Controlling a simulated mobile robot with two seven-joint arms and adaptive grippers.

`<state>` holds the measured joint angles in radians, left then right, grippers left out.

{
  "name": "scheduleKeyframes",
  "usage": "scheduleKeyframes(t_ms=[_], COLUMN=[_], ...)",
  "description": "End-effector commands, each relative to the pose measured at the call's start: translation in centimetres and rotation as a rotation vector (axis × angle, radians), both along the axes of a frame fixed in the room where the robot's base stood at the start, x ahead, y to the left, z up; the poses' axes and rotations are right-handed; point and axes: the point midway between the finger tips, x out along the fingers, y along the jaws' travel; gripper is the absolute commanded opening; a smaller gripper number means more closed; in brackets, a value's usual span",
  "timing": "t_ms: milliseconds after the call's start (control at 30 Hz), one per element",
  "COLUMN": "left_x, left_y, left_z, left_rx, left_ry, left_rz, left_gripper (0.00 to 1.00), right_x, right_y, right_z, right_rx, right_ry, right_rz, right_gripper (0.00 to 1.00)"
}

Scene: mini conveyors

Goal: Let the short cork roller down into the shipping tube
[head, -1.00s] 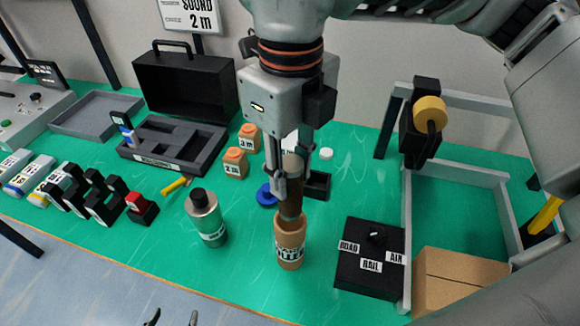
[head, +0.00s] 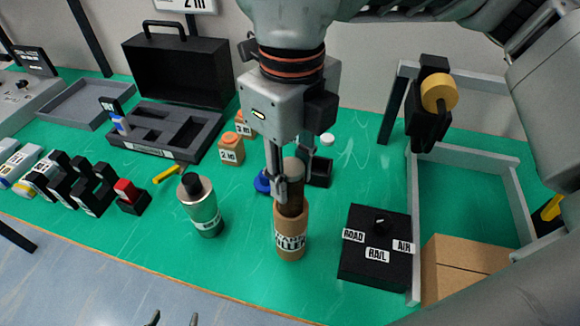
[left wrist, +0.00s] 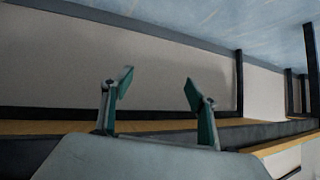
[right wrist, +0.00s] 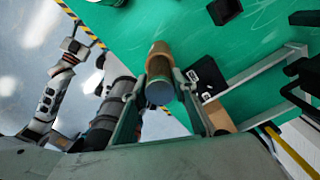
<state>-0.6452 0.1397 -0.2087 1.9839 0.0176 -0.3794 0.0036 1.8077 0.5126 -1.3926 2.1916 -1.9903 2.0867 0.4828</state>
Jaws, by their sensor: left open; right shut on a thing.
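The short cork roller (head: 291,203) is brown and upright. My right gripper (head: 287,188) is shut on it near its upper part. The tan shipping tube (head: 291,243), with a printed label, stands upright on the green table directly below. The roller's lower end is hidden inside the tube's mouth, with its upper part still above the rim. In the right wrist view the roller's round top (right wrist: 160,93) shows between the fingers, with the tube (right wrist: 160,52) beyond it. My left gripper (left wrist: 157,100) is open and empty; its fingertips show at the head view's bottom edge.
A metal canister (head: 203,209) stands left of the tube. A black selector box (head: 372,270) labelled ROAD, RAIL, AIR stands to the right, next to a grey-railed bay with a cardboard box (head: 465,268). A small black open box (head: 318,172) and a blue ring (head: 262,183) sit behind.

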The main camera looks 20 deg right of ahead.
Motion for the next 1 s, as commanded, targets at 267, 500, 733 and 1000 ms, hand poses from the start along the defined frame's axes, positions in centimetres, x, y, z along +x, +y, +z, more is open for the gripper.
scheduleKeyframes(t_ms=[267, 500, 733, 1000], left_x=[0.2, 0.5, 0.8, 1.1], left_y=[0.3, 0.5, 0.8, 0.8], left_z=[-0.7, -1.1, -1.7, -1.4], left_rx=[0.011, 0.019, 0.027, 0.03], left_ry=[-0.005, -0.011, -0.012, -0.023], left_rz=[0.0, 0.0, -0.001, -0.002], left_gripper=[0.59, 0.59, 0.59, 0.59], right_x=[0.1, 0.0, 0.1, 0.1], right_y=[0.0, 0.0, 0.0, 0.0], right_z=[-1.7, -3.0, -4.1, -4.8], right_rx=[0.001, 0.001, 0.001, 0.0], right_ry=[0.0, 0.0, 0.0, -0.001], right_rz=[0.0, 0.0, 0.001, -0.001], right_gripper=[0.0, 0.0, 0.0, 0.0])
